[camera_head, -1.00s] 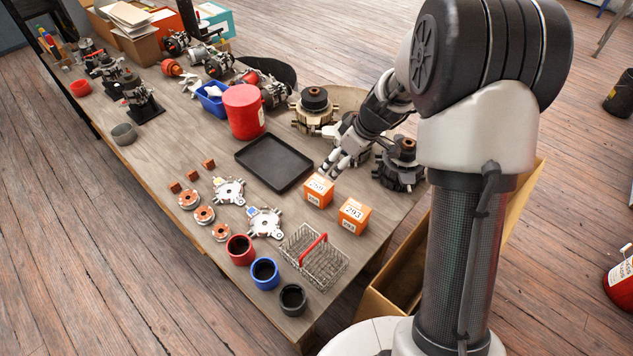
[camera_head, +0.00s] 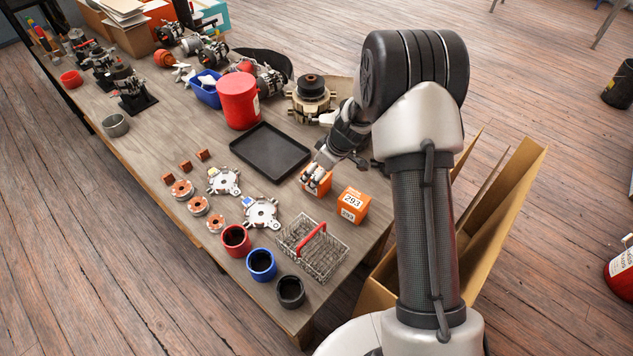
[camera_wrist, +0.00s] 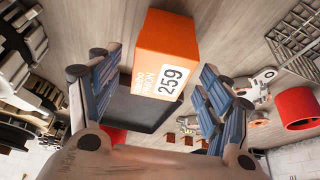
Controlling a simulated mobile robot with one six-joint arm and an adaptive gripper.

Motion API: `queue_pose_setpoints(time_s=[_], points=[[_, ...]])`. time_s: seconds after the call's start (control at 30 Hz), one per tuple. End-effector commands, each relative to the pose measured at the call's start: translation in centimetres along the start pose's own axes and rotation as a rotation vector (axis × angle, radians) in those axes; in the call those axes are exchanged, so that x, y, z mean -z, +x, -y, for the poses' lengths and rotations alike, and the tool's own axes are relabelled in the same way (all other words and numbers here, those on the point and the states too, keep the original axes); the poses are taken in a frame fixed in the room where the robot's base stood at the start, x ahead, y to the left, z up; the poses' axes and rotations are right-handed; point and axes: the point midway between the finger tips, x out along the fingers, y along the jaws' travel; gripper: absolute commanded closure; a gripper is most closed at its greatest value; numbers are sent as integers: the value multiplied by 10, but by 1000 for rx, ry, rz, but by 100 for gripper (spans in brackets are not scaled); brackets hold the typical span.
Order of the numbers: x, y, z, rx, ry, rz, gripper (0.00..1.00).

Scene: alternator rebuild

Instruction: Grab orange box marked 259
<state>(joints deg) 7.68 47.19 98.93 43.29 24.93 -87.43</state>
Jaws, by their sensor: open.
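The orange box marked 259 (camera_wrist: 165,50) shows large in the wrist view, its white label facing the camera. In the head view the same box (camera_head: 316,187) stands on the table, partly hidden by my gripper. My gripper (camera_head: 312,174) is at the top of this box in the head view. In the wrist view the blue-padded fingers of my gripper (camera_wrist: 152,92) are apart, one on each side of the box's lower part. I cannot tell whether they touch it. A second orange box, marked 293 (camera_head: 352,205), stands just to the right.
A black tray (camera_head: 237,165) lies left of the box. A wire basket with a red handle (camera_head: 290,240) is in front. Red (camera_head: 235,240), blue (camera_head: 261,264) and black (camera_head: 290,291) cups stand near the table's front edge. An alternator part (camera_head: 311,98) stands behind.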

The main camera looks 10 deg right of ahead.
Motion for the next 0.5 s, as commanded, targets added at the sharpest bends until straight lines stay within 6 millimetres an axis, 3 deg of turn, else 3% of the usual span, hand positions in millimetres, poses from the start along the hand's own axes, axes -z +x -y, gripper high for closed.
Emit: queue_pose_setpoints(time_s=[0.13,0.37,0.5], points=[[0,21,0,1,1,0,28],[0,21,0,0,0,0,29],[0,21,0,1,1,0,38]])
